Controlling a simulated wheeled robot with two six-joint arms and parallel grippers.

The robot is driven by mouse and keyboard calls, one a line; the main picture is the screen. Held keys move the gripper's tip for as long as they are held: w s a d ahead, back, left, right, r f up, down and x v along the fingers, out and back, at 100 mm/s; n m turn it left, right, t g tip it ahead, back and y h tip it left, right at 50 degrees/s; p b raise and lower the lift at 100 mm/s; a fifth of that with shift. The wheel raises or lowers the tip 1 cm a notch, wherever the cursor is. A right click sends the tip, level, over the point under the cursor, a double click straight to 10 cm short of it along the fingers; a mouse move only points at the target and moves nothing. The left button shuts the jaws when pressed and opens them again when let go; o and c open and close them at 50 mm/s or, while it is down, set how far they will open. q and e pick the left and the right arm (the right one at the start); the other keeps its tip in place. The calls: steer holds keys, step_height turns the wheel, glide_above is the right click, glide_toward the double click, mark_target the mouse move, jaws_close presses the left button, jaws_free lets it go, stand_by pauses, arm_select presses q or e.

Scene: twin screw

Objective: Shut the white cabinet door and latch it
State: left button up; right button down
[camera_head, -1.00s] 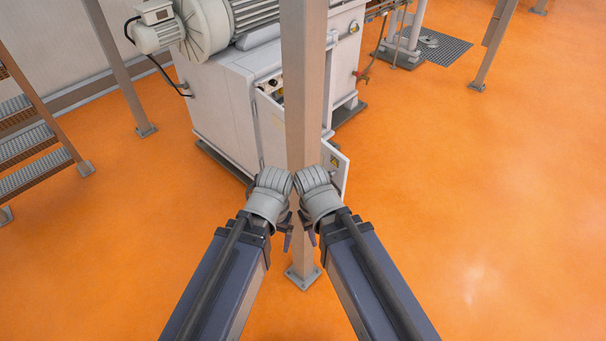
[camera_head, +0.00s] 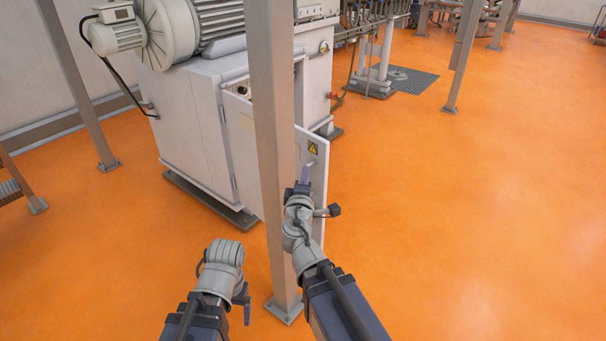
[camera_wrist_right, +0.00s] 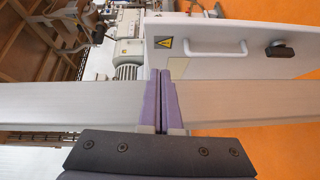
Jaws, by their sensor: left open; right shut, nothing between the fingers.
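The white cabinet (camera_head: 190,120) stands behind a grey post (camera_head: 270,120). Its door (camera_head: 318,180) stands open, swung out toward me, and the post hides part of it. In the right wrist view the door (camera_wrist_right: 220,62) shows a yellow warning label (camera_wrist_right: 164,43), a white bar handle (camera_wrist_right: 215,50) and a black latch (camera_wrist_right: 280,49). My right gripper (camera_head: 305,172) is shut and empty; it overlaps the door in the head view, contact unclear. In its wrist view the purple fingers (camera_wrist_right: 161,75) cross in front of the post. My left gripper (camera_head: 247,312) is open, low and left of the post.
The grey post (camera_wrist_right: 240,101) stands between my arms, close to the right fingers. A motor (camera_head: 175,30) sits on top of the cabinet. Orange floor (camera_head: 430,220) is clear on the right. Steps (camera_head: 10,188) stand at the left edge.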

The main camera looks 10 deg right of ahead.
steer(key=a+n+t+y, duration=0.1)
steer(key=n, duration=0.1)
glide_toward(311, 145)
steer(key=w, duration=0.5)
steer(key=shift+w+d+b, duration=0.3)
steer(key=shift+d, duration=0.5)
